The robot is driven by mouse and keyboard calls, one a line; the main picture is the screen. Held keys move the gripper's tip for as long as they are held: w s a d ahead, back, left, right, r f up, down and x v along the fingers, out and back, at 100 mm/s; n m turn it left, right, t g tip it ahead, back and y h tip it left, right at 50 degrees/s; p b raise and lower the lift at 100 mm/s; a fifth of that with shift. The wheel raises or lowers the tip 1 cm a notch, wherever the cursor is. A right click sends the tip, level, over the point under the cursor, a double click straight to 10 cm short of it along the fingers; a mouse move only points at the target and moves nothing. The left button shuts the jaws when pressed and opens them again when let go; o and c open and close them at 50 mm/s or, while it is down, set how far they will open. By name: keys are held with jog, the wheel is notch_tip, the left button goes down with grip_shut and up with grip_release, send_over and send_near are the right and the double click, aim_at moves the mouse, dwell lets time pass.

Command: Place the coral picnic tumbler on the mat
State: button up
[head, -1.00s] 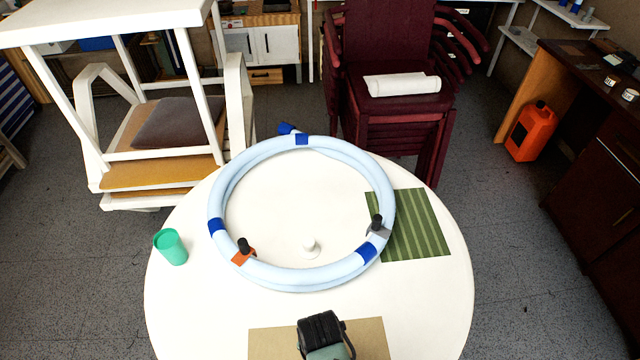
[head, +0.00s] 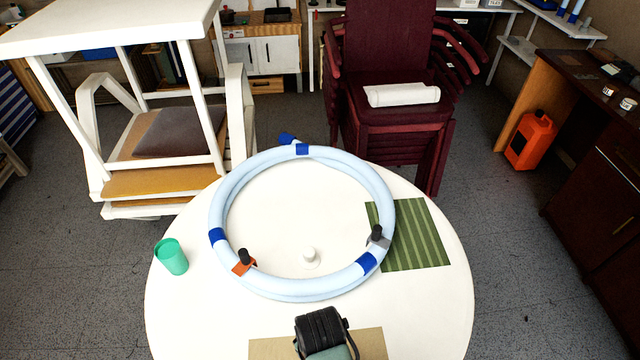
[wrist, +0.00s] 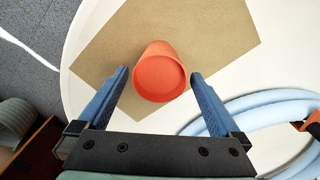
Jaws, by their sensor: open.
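The coral tumbler (wrist: 160,75) stands on a tan rectangular mat (wrist: 215,25) in the wrist view, its round end facing my camera. My gripper (wrist: 159,73) is open, with one blue finger on each side of the tumbler and visible gaps between. In the head view the tan mat (head: 270,349) lies at the table's near edge. My dark wrist covers part of it there, and the tumbler is hidden. A green striped mat (head: 415,240) lies on the right of the table, partly under a ring.
A large pale blue ring (head: 215,200) with dark blue bands lies on the round white table (head: 190,310). A small white knob (head: 310,256) stands inside it. A teal cup (head: 171,257) is at the left edge. White furniture and stacked maroon chairs (head: 400,120) stand behind.

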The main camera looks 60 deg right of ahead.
notch_tip(320, 180, up, 6)
jog(key=shift+f, duration=0.1)
jog(key=shift+w, duration=0.1)
